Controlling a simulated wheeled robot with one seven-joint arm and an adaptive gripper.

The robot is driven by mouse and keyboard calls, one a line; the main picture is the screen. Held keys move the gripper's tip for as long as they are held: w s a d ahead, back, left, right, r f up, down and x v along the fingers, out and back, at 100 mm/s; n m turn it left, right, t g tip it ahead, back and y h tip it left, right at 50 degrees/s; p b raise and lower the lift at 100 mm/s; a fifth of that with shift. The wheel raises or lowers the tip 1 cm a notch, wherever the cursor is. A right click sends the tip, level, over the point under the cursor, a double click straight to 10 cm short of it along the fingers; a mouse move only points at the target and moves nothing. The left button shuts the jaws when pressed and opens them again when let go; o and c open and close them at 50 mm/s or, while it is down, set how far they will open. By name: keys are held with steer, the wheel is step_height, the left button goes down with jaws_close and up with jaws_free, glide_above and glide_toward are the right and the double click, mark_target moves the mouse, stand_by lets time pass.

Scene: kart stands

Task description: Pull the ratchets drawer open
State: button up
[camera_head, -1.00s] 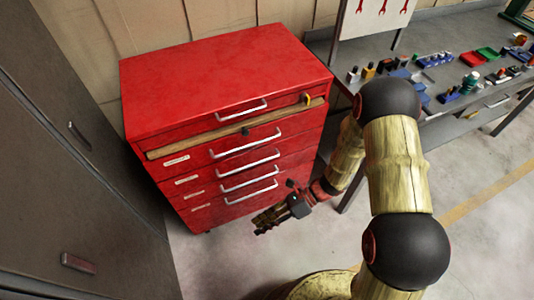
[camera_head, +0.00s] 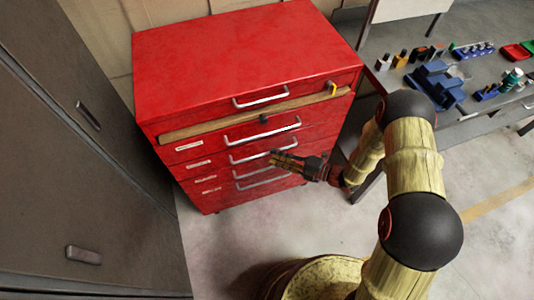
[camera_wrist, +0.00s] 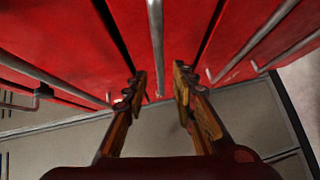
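A red tool cabinet (camera_head: 245,52) shows several drawers, all shut, with silver bar handles. Small white labels sit at the drawers' left ends, too small to read, so I cannot tell which is the ratchets drawer. My gripper (camera_head: 273,158) is in front of the drawer fronts, close to the middle handles (camera_head: 263,153), and covers part of them. In the wrist view my gripper (camera_wrist: 157,92) is open and empty, its two fingers apart. A handle bar (camera_wrist: 156,45) lines up with the gap between them; I cannot tell whether it touches.
A wooden strip (camera_head: 215,124) crosses the cabinet front below the top drawer. A dark grey locker (camera_head: 60,130) stands close at the left. A workbench (camera_head: 395,92) with small tools and bins stands at the right. The floor (camera_head: 225,245) before the cabinet is clear.

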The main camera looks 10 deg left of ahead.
mark_target(267, 153)
steer(key=b+x, duration=0.1)
steer(key=x, duration=0.4)
steer(key=c, duration=0.4)
jaws_close()
steer(key=shift+d, duration=0.1)
stand_by(0.4)
